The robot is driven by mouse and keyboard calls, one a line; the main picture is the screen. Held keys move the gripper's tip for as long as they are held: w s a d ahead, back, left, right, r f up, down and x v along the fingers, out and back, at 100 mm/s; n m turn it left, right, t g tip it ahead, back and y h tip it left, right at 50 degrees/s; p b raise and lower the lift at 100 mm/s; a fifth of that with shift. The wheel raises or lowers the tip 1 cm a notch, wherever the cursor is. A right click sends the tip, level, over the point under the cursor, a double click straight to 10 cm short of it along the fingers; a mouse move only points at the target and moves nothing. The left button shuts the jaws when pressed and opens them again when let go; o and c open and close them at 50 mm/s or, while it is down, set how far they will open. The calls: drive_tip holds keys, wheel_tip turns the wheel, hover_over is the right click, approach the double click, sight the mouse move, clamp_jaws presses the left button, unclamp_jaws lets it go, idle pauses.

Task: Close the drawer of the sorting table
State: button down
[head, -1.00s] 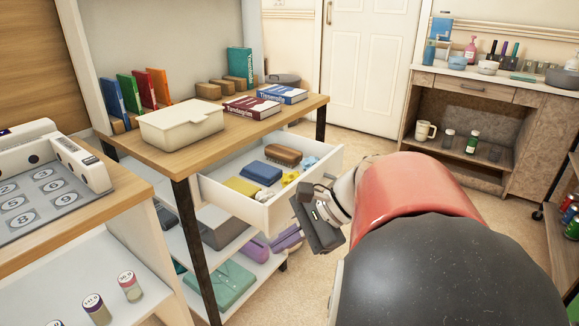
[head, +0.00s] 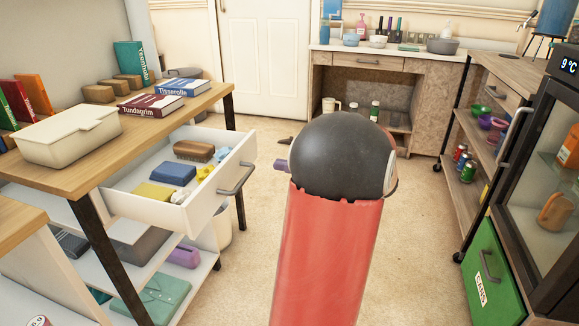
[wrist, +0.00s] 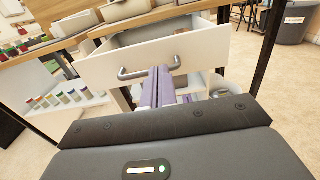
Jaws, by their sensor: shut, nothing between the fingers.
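The sorting table (head: 75,178) has a wooden top and dark legs, at left in the head view. Its white drawer (head: 222,192) stands pulled out, with a yellow item, a blue item and a brown brush inside. Its grey bar handle (head: 238,178) faces right. In the wrist view the drawer front (wrist: 208,50) and handle (wrist: 138,75) are ahead of my gripper (wrist: 161,78). The purple fingers are shut and empty, and overlap the handle in the picture; I cannot tell if they touch.
A white box (head: 68,140) and books (head: 152,104) sit on the table top. Below are shelves with a green case (head: 150,298). A fridge (head: 540,215) and shelf unit (head: 482,130) stand at right. The floor (head: 250,270) between is clear.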

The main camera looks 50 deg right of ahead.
sight(234, 157)
drive_tip(key=x, duration=1)
drive_tip(key=shift+s, duration=0.1)
drive_tip(key=shift+a, duration=0.1)
drive_tip(key=p+x, duration=0.1)
drive_tip(key=x, duration=1.9)
drive_tip(key=shift+w+a+r+p, duration=0.1)
drive_tip(key=shift+w+p, duration=0.2)
drive_tip(key=shift+w, duration=0.05)
drive_tip(key=shift+w+a, duration=0.2)
drive_tip(key=shift+w, duration=0.25)
drive_tip(key=shift+w+r, duration=0.1)
drive_tip(key=shift+a+r, duration=0.1)
